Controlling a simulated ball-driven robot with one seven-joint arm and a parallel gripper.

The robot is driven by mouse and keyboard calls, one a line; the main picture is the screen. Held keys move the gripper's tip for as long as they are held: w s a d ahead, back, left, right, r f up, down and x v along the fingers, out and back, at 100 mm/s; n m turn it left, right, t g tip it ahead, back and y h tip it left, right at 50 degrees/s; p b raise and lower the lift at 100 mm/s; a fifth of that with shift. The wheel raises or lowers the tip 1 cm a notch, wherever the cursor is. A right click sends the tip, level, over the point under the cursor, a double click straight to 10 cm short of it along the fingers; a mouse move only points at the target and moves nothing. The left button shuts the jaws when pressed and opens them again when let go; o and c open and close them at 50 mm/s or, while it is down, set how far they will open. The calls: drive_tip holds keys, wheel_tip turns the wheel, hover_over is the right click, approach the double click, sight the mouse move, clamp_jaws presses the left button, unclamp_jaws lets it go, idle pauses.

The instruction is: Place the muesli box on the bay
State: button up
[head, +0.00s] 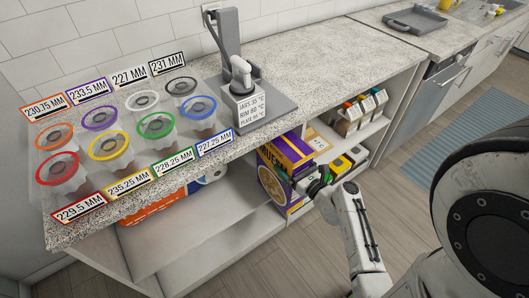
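The muesli box (272,185) is purple with a yellow and orange side and stands tilted in the picture at the front of the open shelving under the counter. My gripper (312,186) comes from the lower right and is at the box's right side, seemingly touching it. Its fingertips are small and partly hidden, so I cannot tell whether they are shut on the box. The bay is not marked by name; an open, bare shelf space (205,243) lies under the counter to the left of the box.
Several lidded tubs with coloured rims, with number cards, stand on the speckled counter (320,68), beside a grey dispenser (240,85). An orange package (150,208) lies under the counter at left. Small cartons (350,118) fill the right shelves. The floor in front is clear.

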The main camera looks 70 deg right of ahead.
drive_tip(key=f+b+x, duration=0.1)
drive_tip(key=f+x, duration=0.2)
drive_tip(key=x, duration=1)
drive_tip(key=shift+w+f+b, duration=0.2)
drive_tip(key=shift+w+b, duration=0.1)
drive_tip(key=shift+d+f, duration=0.1)
drive_tip(key=o, duration=1.7)
drive_tip(key=shift+c, duration=0.2)
